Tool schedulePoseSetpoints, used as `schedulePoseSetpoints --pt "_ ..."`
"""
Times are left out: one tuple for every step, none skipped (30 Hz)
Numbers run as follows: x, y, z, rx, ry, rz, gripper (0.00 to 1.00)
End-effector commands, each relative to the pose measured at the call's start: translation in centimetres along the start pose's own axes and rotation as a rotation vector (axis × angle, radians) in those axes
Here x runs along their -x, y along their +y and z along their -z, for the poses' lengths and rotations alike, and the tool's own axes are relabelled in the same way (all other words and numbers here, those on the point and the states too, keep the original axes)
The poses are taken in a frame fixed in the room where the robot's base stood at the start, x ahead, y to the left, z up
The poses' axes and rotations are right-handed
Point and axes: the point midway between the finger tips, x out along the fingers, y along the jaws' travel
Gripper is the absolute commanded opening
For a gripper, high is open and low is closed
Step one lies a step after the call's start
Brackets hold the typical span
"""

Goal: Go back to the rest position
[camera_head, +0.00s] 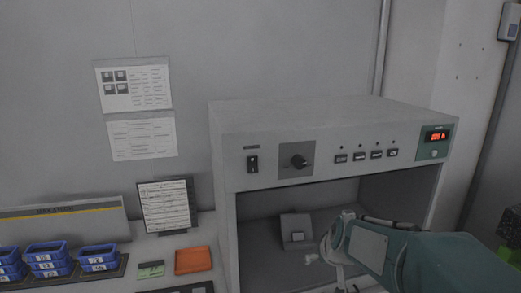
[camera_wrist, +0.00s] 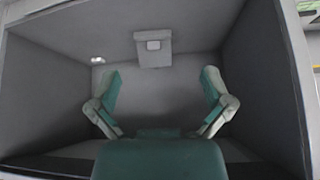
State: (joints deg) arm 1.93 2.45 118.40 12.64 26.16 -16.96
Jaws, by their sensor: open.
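My gripper (camera_wrist: 162,92) is open, its two green and white fingers spread wide with nothing between them. It points into the open chamber of a grey test cabinet (camera_head: 330,122). In the head view, my green arm comes in from the lower right and reaches the chamber opening; the fingertips are partly hidden there. A small grey fixture (camera_head: 296,232) with a pale square stands inside the chamber; it also shows in the wrist view (camera_wrist: 153,48), ahead of the fingers and apart from them.
The chamber's side walls flank my gripper closely.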

Motion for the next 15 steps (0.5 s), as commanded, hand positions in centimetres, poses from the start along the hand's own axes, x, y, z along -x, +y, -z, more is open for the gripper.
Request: schedulePoseSetpoints --pt "1.9 -0.3 -0.6 0.000 0.003 0.000 1.00" --pt "2.8 -0.6 -1.2 -0.002 -0.002 0.001 1.00" --pt "4.1 -0.8 -1.9 -0.003 -0.007 0.001 1.00" --pt "5.0 -1.0 -2.5 -0.005 -0.010 0.000 1.00" --pt "5.9 -1.1 -3.2 -0.007 -0.016 0.000 1.00" --pt "7.0 -1.3 -4.0 -0.010 -0.021 -0.002 1.00" --pt "7.9 -1.5 -4.7 -0.012 -0.025 -0.004 1.00" --pt "8.7 -1.6 -5.4 -0.014 -0.029 -0.005 1.00" --pt "9.7 -1.8 -6.3 -0.018 -0.034 -0.008 1.00" --pt "10.5 -1.9 -7.1 -0.019 -0.039 -0.011 1.00" --pt "11.2 -2.0 -7.8 -0.022 -0.042 -0.014 1.00" --pt "12.1 -2.1 -8.8 -0.026 -0.048 -0.018 1.00" --pt "12.8 -2.2 -9.6 -0.029 -0.053 -0.021 1.00" --pt "13.4 -2.2 -10.4 -0.033 -0.056 -0.025 1.00" --pt "14.2 -2.3 -11.5 -0.037 -0.062 -0.030 1.00"
